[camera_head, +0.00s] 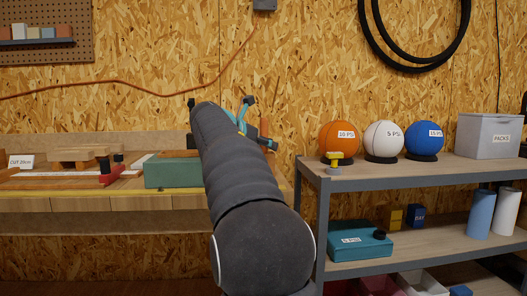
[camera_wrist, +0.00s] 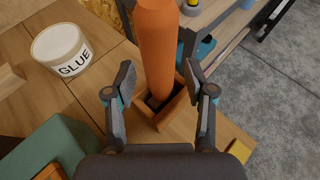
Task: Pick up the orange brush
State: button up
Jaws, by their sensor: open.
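The orange brush (camera_wrist: 156,45) shows in the wrist view as a long, thick orange shape, its lower end inside a small open wooden box (camera_wrist: 172,122). Dark material shows inside the box at its foot. My gripper (camera_wrist: 158,76) is open, with one finger on each side of the orange shape and visible gaps between. The top of the brush runs out of the picture. In the head view my arm hides most of this spot; my gripper (camera_head: 222,103) shows only in part beyond it.
A white GLUE tub (camera_wrist: 62,48) stands left of the wooden box. A green box (camera_head: 172,172) lies on the plank bench (camera_head: 90,203), near a red clamp (camera_head: 110,177). A shelf (camera_head: 430,172) at right holds labelled balls (camera_head: 384,140) and a grey bin (camera_head: 488,136).

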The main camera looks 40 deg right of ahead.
aim_at(264, 121)
jog(key=shift+d, duration=0.15)
jog(key=shift+c, duration=0.2)
grip_shut()
jog(key=shift+r, duration=0.1)
jog(key=shift+r+p, duration=1.7)
jog(key=shift+r, duration=3.15)
